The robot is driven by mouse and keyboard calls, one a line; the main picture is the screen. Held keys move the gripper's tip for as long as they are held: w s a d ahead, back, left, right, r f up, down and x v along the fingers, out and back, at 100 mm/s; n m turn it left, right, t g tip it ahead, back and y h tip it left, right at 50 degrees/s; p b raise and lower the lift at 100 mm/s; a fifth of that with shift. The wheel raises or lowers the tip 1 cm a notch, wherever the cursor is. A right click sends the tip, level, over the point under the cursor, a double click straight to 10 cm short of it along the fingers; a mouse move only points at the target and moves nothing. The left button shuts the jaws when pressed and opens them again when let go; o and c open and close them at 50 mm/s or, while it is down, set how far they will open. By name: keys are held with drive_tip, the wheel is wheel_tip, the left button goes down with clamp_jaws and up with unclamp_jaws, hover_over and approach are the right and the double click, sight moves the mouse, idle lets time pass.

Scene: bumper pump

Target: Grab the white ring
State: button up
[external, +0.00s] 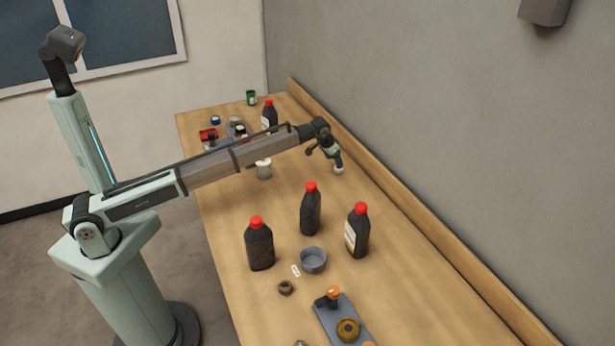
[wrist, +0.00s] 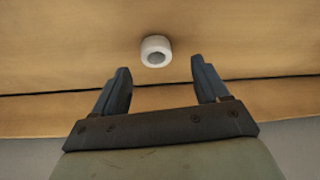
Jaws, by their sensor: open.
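The white ring (wrist: 156,51) lies on the wooden table and shows in the wrist view just beyond my fingertips, between their lines. Its dark hole faces the camera. My gripper (wrist: 160,75) is open and empty, with one finger to each side of the ring's position and apart from it. In the external view my gripper (external: 327,149) hangs over the table near the wall. A small pale piece (external: 338,169) just below it appears to be the ring.
Black bottles with red caps (external: 310,210) stand on the near half of the table (external: 400,295). A grey bowl (external: 313,260) and a grey plate with parts (external: 335,318) lie nearby. A raised wooden edge (external: 420,215) runs along the wall.

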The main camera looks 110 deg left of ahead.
drive_tip(key=shift+w+x, duration=0.2)
drive_tip(key=shift+x, duration=1.1)
drive_tip(key=shift+w+x, duration=0.15)
drive_tip(key=shift+x, duration=1.15)
drive_tip(key=shift+r, duration=0.15)
drive_tip(key=shift+c, duration=0.2)
drive_tip(key=c, duration=1.1)
